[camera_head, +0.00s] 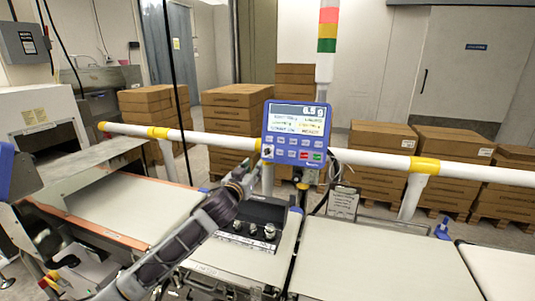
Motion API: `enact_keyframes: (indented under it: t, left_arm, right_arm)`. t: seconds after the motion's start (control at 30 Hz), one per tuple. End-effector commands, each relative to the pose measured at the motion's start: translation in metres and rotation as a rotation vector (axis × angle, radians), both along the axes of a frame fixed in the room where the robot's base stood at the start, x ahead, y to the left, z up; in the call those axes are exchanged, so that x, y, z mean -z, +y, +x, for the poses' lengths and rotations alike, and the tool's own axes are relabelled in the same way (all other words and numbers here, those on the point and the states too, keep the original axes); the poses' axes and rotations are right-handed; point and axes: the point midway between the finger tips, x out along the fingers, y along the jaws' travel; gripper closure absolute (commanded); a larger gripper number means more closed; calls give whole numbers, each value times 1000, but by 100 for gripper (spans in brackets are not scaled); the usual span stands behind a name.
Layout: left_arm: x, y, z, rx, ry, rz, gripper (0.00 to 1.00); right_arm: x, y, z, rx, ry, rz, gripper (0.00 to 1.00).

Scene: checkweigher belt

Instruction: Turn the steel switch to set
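The blue control panel (297,133) stands at the middle, with a lit screen reading 6.5 g and several buttons below it. A small dark switch (267,152) sits at its lower left corner. I cannot tell which of these is the steel switch, nor read any switch position. My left gripper (247,172) reaches up from the lower left, its tip near the panel's lower left corner. Contact and finger opening are too small to tell. My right gripper is not in view.
White conveyor belts (375,262) run across the front. A white rail (380,159) with yellow bands crosses behind them, beside the panel. A signal tower (327,32) rises above it. Stacked cardboard boxes (228,115) stand behind the rail.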

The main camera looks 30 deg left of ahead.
Motion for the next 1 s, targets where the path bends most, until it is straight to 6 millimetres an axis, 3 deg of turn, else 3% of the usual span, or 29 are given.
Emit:
enact_keyframes:
  t: [0.47,1.0]
  left_arm:
    - [0,1,4,0,0,0,69]
    - [-1,9,36,0,-1,-1,69]
  right_arm:
    - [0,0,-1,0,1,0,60]
    - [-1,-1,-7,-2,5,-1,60]
